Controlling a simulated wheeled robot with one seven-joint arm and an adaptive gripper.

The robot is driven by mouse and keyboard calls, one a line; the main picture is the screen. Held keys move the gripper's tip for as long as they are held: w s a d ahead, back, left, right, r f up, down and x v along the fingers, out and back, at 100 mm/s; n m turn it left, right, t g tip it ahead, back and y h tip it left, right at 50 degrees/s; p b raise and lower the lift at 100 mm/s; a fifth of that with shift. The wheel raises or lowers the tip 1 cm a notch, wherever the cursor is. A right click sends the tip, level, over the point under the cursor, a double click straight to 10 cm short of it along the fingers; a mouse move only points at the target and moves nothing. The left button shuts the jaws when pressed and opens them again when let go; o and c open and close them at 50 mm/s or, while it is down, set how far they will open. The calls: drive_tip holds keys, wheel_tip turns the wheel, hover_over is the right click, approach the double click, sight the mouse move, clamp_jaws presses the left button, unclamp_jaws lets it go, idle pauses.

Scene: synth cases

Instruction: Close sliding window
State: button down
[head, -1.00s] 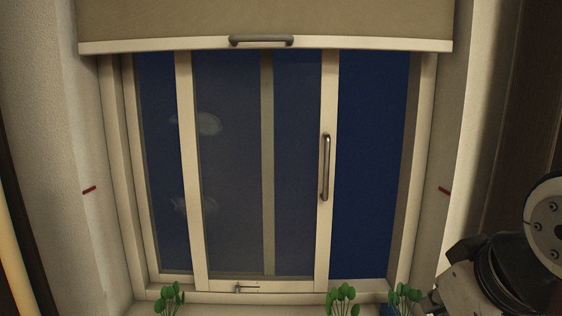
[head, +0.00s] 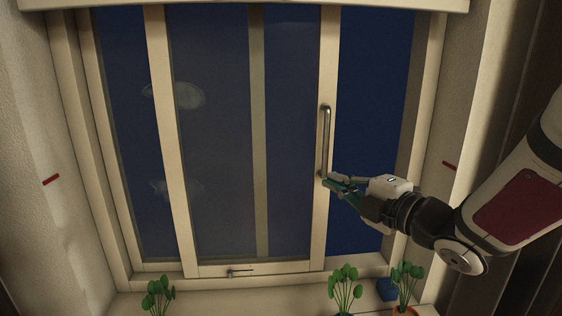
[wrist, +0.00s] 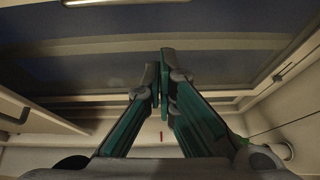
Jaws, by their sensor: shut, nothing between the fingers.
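The sliding window sash (head: 160,130) has a cream frame and a glass pane. Its right stile carries a vertical metal handle (head: 325,145). Dark open space (head: 370,110) shows between this stile and the right window jamb (head: 420,120). My gripper (head: 331,182) is at the handle's lower end, reaching in from the right; I cannot tell whether it touches the handle. In the wrist view, the teal fingers of my gripper (wrist: 161,75) are together with nothing between them.
Potted plants stand along the sill, at left (head: 158,295), centre (head: 345,288) and right (head: 407,283), below my gripper. A small blue object (head: 387,289) sits between the two right plants. A blind's bottom bar (head: 240,5) crosses the top. Side walls flank the window.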

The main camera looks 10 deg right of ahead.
drive_tip(key=w+a+y+b, duration=0.1)
drive_tip(key=w+b, duration=0.1)
drive_tip(key=b, duration=0.3)
drive_tip(key=shift+w+a+n, duration=0.15)
drive_tip(key=shift+a+n, duration=0.25)
drive_tip(key=w+p, duration=0.2)
drive_tip(key=w, duration=0.5)
drive_tip(key=shift+d, duration=0.2)
